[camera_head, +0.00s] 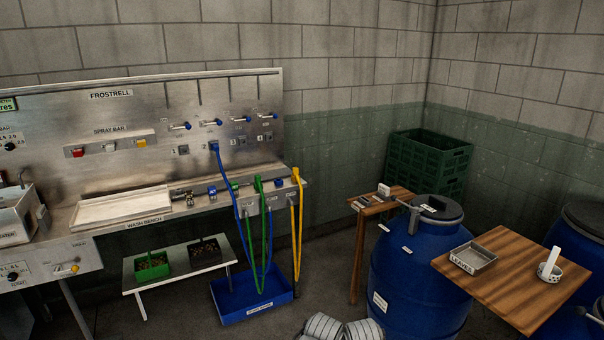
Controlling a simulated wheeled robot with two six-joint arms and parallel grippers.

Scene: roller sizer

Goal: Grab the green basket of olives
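A small green basket (152,267) with dark and brownish contents, too small to make out singly, stands on a low light-topped table (178,270) in front of the wash bench. A black basket (206,251) with similar contents stands just to its right on the same table. Ribbed white-grey parts at the bottom middle edge look like mine. No gripper fingers show, and nothing of mine is near the green basket.
The steel wash bench (140,224) runs behind the low table. A blue tray (251,296) with hanging hoses (298,236) is to its right. A blue barrel (405,290), small wooden table (381,203), wooden board (510,287) and green crates (428,163) fill the right.

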